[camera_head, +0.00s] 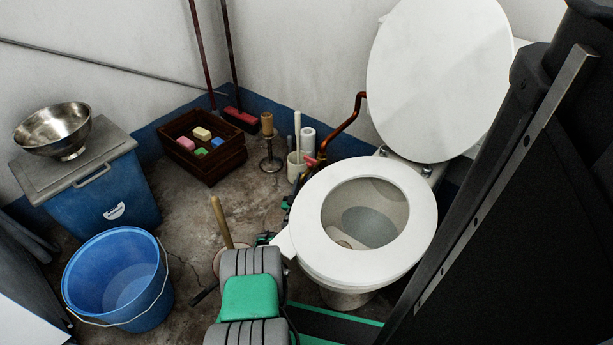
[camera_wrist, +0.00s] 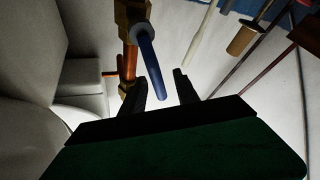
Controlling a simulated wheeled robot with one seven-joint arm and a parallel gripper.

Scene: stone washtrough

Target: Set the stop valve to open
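The stop valve (camera_wrist: 130,14) shows at the top of the wrist view as a brass body with a blue lever (camera_wrist: 151,62). The lever points down the picture towards my gripper, slightly slanted from the copper pipe (camera_wrist: 129,65) beside it. My gripper (camera_wrist: 159,80) is open, its two dark fingers apart. The lever's free end shows between them; I cannot tell whether either finger touches it. In the head view the copper pipe (camera_head: 346,128) rises behind the toilet, and I cannot make out the valve there. My arm (camera_head: 250,298) reaches in left of the toilet.
The toilet (camera_head: 414,230) stands close on the right, its lid raised. A brush cup (camera_head: 296,166), wooden stand (camera_head: 268,130) and dark crate (camera_head: 213,166) are near the back wall. A blue bucket (camera_head: 150,316) and blue bin (camera_head: 97,205) stand left. A plunger (camera_head: 220,222) stands mid-floor.

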